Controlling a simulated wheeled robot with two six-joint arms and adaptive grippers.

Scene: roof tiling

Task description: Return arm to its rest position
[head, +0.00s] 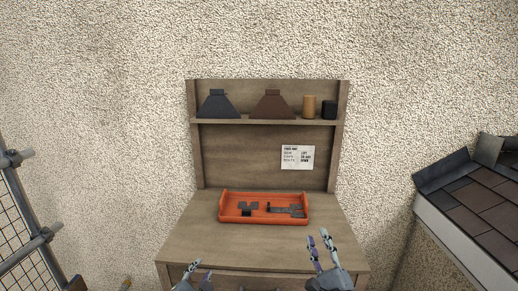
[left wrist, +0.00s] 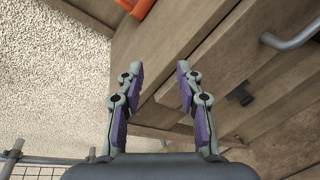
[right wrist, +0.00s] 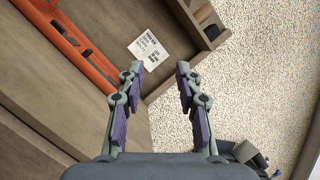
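My left gripper (head: 198,273) is low in the head view, in front of the wooden workbench (head: 190,245). In the left wrist view its fingers (left wrist: 160,75) stand apart with nothing between them. My right gripper (head: 320,245) is at the bench's front right in the head view, pointing up toward the back panel. In the right wrist view its fingers (right wrist: 158,75) are also apart and empty. Neither gripper touches anything that I can see.
An orange tray (head: 230,219) with dark pieces lies on the bench. The shelf above holds a dark grey hood (head: 218,106), a brown hood (head: 270,106), a tan cylinder (head: 309,107) and a black one (head: 329,110). A paper note (head: 297,157) hangs below. A tiled roof (head: 485,205) stands right, scaffolding (head: 30,245) left.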

